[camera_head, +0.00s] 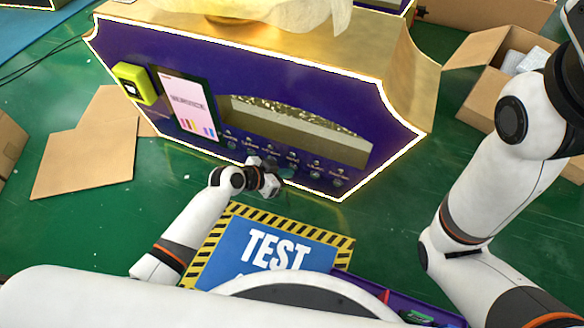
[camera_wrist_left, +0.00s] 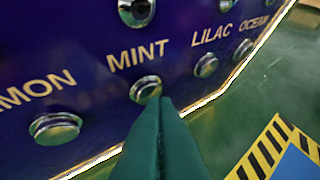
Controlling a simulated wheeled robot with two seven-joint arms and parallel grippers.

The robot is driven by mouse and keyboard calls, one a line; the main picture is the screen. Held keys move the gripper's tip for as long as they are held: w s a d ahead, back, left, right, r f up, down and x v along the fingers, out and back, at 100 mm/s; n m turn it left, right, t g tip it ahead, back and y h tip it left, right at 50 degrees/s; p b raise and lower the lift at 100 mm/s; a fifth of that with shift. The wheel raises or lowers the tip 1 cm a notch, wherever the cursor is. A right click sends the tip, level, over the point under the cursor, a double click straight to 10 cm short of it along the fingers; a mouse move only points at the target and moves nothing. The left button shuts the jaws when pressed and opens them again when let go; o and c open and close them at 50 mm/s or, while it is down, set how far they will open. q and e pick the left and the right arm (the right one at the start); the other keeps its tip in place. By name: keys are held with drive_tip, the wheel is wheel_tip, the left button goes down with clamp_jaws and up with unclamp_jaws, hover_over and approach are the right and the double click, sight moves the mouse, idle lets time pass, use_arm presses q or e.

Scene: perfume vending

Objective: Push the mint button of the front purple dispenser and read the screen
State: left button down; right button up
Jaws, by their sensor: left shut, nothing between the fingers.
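The purple dispenser (camera_head: 160,50) with gold sides stands in front of me, its front panel outlined in white. Its screen (camera_head: 187,105) is lit pale pink with small coloured bars; its text is too small to read. In the left wrist view the round chrome mint button (camera_wrist_left: 146,88) sits under the word MINT. My left gripper (camera_head: 284,173) is shut and empty at the lower button row. Its dark fingertips (camera_wrist_left: 160,104) overlap the lower right edge of the mint button in the wrist view. I cannot tell whether they touch it. My right gripper is out of view.
The lemon button (camera_wrist_left: 55,128) is left of mint; the lilac button (camera_wrist_left: 206,64) and ocean button (camera_wrist_left: 243,47) are right. A yellow box (camera_head: 134,83) is beside the screen. A TEST floor sign (camera_head: 240,255) lies below. Cardboard boxes (camera_head: 488,75) stand at right.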

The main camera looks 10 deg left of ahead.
use_arm(q)
drive_tip(key=shift+w+d, duration=0.1)
drive_tip(key=shift+w, duration=0.25)
drive_tip(key=shift+s, duration=0.1)
idle(0.5)
drive_tip(key=shift+s+a+p, duration=0.2)
drive_tip(key=shift+s+p, duration=0.2)
drive_tip(key=shift+s, duration=0.35)
drive_tip(key=shift+s+a+p, duration=0.2)
drive_tip(key=shift+s+p, duration=0.15)
drive_tip(key=shift+s, duration=0.45)
drive_tip(key=shift+s+a+p, duration=0.2)
drive_tip(key=shift+s+p, duration=0.1)
drive_tip(key=shift+s, duration=0.55)
drive_tip(key=shift+s+a+p, duration=0.2)
drive_tip(key=shift+s+p, duration=0.15)
drive_tip(key=shift+s, duration=0.45)
drive_tip(key=shift+r, duration=0.1)
